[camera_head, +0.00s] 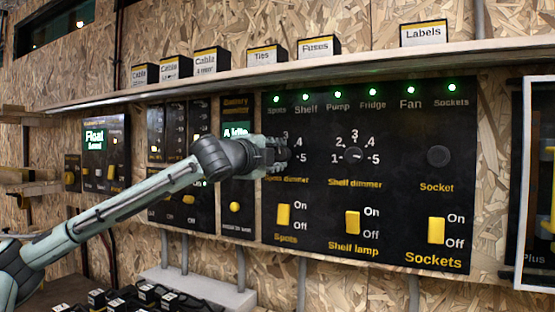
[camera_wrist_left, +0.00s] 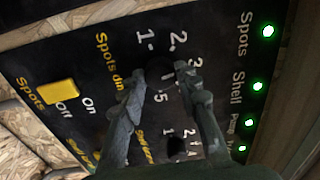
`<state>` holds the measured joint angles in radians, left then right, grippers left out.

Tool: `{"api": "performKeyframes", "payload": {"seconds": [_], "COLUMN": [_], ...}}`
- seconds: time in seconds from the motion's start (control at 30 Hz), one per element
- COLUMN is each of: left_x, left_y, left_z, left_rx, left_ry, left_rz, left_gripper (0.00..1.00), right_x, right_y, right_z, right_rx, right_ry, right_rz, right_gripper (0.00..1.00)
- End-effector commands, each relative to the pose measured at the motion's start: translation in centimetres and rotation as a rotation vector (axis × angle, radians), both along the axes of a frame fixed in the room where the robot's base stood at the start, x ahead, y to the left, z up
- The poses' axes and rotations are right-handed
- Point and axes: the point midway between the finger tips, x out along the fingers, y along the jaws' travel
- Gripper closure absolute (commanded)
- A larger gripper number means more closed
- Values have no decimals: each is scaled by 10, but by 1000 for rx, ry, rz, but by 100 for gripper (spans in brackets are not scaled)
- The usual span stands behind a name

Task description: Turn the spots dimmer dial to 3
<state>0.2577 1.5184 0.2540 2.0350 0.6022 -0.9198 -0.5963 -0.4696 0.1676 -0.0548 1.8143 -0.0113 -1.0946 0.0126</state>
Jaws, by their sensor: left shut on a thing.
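My left gripper (camera_wrist_left: 160,78) is shut on the dial, one finger on each side. Which number the dial points at, I cannot tell. My right gripper is not in view.
The shelf dimmer dial (camera_head: 355,156) is to the right. Yellow switches for spots (camera_head: 283,216), shelf lamp (camera_head: 352,222) and sockets (camera_head: 436,230) sit below. Green lamps line the panel's top. A shelf (camera_head: 300,71) with labelled boxes runs above.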

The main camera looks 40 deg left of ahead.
Motion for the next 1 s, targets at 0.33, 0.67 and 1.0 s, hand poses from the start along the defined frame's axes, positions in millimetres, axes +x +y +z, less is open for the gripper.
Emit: {"api": "performKeyframes", "payload": {"seconds": [0.33,0.67,1.0], "left_x": [0,0,0], "left_y": [0,0,0], "left_z": [-1,0,0], "left_rx": [153,187,186], "left_ry": [50,59,59], "left_rz": [-1,-1,-1], "left_gripper": [97,97,60], "right_x": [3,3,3], "right_y": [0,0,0], "right_z": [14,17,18], "right_rx": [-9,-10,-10], "right_ry": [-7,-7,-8], "right_rz": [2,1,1], "right_gripper": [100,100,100]}}
